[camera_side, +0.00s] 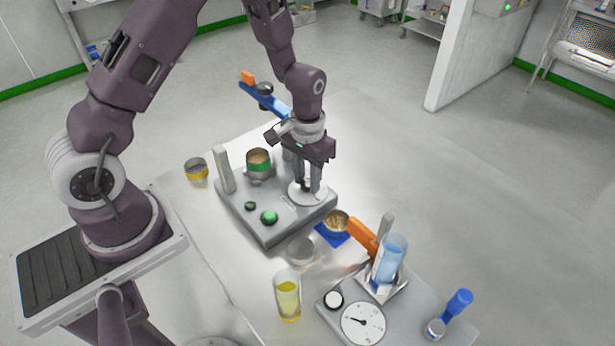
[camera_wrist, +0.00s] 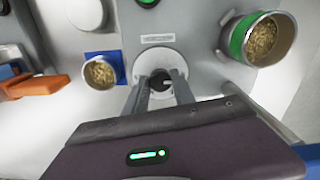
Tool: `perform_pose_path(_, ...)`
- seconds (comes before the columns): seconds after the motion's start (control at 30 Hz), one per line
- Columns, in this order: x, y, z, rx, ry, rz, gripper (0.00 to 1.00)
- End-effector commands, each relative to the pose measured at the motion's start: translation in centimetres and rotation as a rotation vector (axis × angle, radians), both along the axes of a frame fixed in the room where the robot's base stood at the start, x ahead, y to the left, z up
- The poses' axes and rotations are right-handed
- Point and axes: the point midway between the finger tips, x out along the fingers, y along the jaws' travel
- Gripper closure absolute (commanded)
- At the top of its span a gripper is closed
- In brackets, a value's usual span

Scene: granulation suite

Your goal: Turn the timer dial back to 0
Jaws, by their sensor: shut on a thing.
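The timer dial is a dark knob (camera_wrist: 161,82) on a round pale plate (camera_side: 309,193) on the grey machine base (camera_side: 268,232). My gripper (camera_side: 311,186) points down over the plate, and its two fingers stand on either side of the knob. In the wrist view my gripper (camera_wrist: 162,92) is shut on the knob. A thin pointer or mark seems to show on the knob, but the scale and the number it points at are too small to read. In the side view the fingers hide most of the knob.
A green-banded cup of granules (camera_side: 259,164) stands on the base, near a grey post (camera_side: 225,170). A granule dish on a blue mat (camera_side: 336,226), a yellow-filled glass (camera_side: 288,297) and a dial scale (camera_side: 362,323) stand nearer the camera.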

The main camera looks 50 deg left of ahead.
Motion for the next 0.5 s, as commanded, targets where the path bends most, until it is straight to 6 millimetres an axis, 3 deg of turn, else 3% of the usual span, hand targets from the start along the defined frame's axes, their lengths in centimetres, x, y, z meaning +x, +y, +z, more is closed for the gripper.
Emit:
perform_pose_path(0.1, 0.13, 0.0, 0.1, 0.0, -0.004, 0.002, 1.0)
perform_pose_path(0.13, 0.13, 0.0, 0.09, 0.0, -0.004, 0.001, 0.68)
perform_pose_path(0.23, 0.11, 0.01, 0.08, 0.0, -0.003, 0.001, 0.48)
perform_pose_path(0.5, 0.05, 0.0, 0.04, 0.0, -0.002, 0.0, 0.48)
